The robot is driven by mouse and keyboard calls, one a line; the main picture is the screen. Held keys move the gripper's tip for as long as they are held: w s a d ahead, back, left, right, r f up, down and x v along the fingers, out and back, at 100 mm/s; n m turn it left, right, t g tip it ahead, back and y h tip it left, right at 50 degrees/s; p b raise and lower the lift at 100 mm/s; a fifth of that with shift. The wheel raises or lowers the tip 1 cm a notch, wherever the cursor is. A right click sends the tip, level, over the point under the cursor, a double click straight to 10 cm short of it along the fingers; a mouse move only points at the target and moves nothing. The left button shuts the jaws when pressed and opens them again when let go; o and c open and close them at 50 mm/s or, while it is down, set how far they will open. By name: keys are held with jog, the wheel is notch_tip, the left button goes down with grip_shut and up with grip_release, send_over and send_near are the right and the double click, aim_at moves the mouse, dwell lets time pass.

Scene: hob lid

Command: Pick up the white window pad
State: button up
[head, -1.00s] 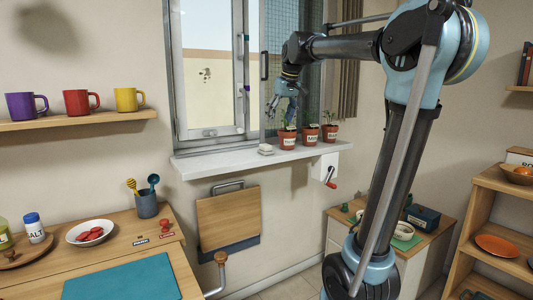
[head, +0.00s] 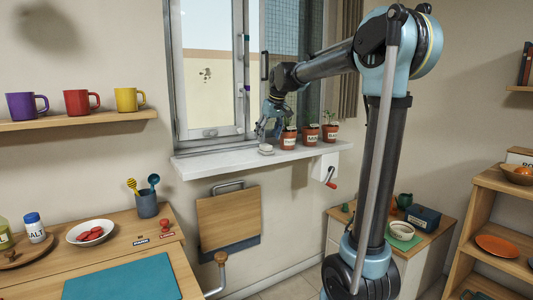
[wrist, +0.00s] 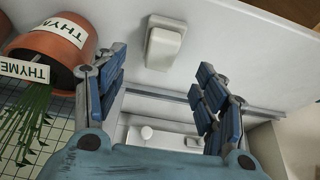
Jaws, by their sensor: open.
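The white window pad (head: 266,149) is a small pale block on the window sill, left of the potted herbs in the head view. In the wrist view, the pad (wrist: 163,47) lies just beyond the fingertips, near the middle between them. My gripper (head: 265,134) is over the sill, close above the pad. In the wrist view, my gripper (wrist: 161,72) is open, with blue-padded fingers spread and nothing between them. I see no contact with the pad.
The thyme pot (wrist: 60,40) stands close beside the left finger in the wrist view. Two more pots (head: 310,137) (head: 329,133) stand further right on the white sill (head: 215,164). The window frame (head: 210,140) rises behind. The sill left of the pad is clear.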

aim_at(266, 144)
jog(key=shift+x, duration=3.05)
jog(key=shift+d, duration=0.1)
jog(key=shift+c, duration=0.6)
jog(key=c, duration=1)
